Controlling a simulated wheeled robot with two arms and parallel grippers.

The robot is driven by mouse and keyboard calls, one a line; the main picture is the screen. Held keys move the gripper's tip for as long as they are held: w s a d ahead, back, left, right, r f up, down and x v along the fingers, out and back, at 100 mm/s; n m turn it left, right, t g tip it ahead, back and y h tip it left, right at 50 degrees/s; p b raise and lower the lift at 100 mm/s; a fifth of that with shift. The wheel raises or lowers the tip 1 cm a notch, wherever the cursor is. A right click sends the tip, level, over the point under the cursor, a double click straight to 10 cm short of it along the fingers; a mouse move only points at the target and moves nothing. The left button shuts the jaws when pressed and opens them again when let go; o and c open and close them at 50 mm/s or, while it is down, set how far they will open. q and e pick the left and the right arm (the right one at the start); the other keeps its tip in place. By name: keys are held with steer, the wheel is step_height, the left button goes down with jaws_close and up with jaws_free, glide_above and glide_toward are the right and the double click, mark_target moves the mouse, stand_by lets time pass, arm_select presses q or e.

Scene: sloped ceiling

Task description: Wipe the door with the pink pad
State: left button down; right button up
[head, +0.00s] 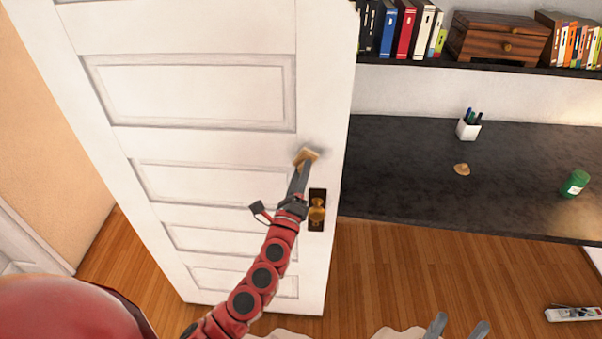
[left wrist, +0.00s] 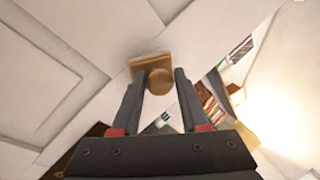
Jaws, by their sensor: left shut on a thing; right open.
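The white panelled door (head: 190,140) fills the left and middle of the head view. A grey smudge (head: 322,155) marks it near its right edge, above the brass knob (head: 317,211). The pad (head: 307,154) looks tan rather than pink and lies at the door beside the smudge. My left gripper (head: 300,174) is shut on the pad's round handle; the left wrist view shows the handle (left wrist: 159,82) between the fingers and the pad (left wrist: 148,62) against or very close to the door. My right gripper (head: 458,327) is open and empty at the bottom edge.
A dark desk (head: 410,180) right of the door bears a pen cup (head: 468,126), a small tan object (head: 461,169) and a green jar (head: 575,184). Above it, a shelf (head: 430,63) holds books and a wooden box (head: 497,38). The wooden floor (head: 430,280) below is partly clear.

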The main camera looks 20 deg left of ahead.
arm_select(q)
steer(key=shift+w+a+b, duration=0.2)
steer(key=shift+w+b, duration=0.2)
steer(key=shift+w, duration=0.55)
steer(key=shift+w+d+b, duration=0.7)
steer(key=shift+w+d, duration=0.3)
steer(key=shift+d, duration=2.6)
steer(key=a, duration=0.2)
steer(key=s+a, duration=0.1)
steer(key=a, duration=0.2)
steer(key=shift+s+b, duration=0.2)
steer(key=shift+b, duration=0.1)
steer(key=shift+s+a, duration=0.15)
steer(key=shift+a, duration=0.5)
steer(key=shift+s+a, duration=0.15)
steer(key=shift+a, duration=0.45)
steer(key=shift+d, duration=0.15)
